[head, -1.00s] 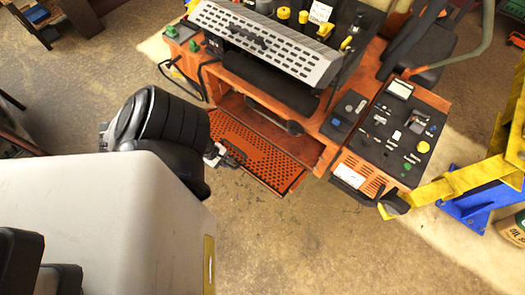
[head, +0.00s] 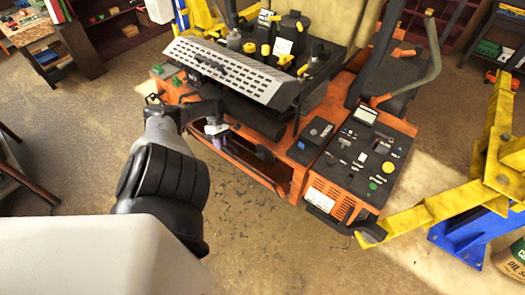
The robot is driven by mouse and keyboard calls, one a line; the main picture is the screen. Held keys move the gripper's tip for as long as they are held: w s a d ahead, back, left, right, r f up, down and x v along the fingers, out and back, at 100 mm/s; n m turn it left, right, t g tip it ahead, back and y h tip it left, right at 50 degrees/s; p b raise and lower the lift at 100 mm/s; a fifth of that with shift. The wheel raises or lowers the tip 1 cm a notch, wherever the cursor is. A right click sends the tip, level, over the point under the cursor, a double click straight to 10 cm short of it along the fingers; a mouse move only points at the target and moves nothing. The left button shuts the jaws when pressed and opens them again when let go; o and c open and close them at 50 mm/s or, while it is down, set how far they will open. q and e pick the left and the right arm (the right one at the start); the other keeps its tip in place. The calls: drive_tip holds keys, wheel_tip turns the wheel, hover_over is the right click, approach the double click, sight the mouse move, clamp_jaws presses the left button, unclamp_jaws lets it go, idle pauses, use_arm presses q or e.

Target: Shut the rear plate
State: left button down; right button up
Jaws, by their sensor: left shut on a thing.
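The orange mower (head: 310,155) stands in the middle of the head view, with its low rear side facing me. The rear plate (head: 240,168) shows as a thin orange-edged strip, seen steeply from above, low on that side. Its perforated face is not visible from here. My left gripper (head: 216,131) is at the upper left part of the plate, under the grey slatted cover. It is shut on the plate, though the contact itself is small and partly hidden. My right gripper is out of view.
The grey slatted cover (head: 235,72) overhangs close above my left gripper. A control panel (head: 368,150) is on the mower's right side. A yellow and blue lift arm (head: 440,208) stands at right. The floor in front is clear.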

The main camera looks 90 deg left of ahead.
use_arm(q)
drive_tip(key=shift+w+a+f+b, duration=0.15)
drive_tip(key=shift+w+a+b, duration=0.2)
drive_tip(key=shift+a, duration=0.2)
drive_tip(key=c, duration=1.3)
unclamp_jaws()
drive_tip(key=shift+s+d, duration=0.1)
drive_tip(key=shift+c, duration=0.2)
drive_tip(key=shift+o, duration=1.2)
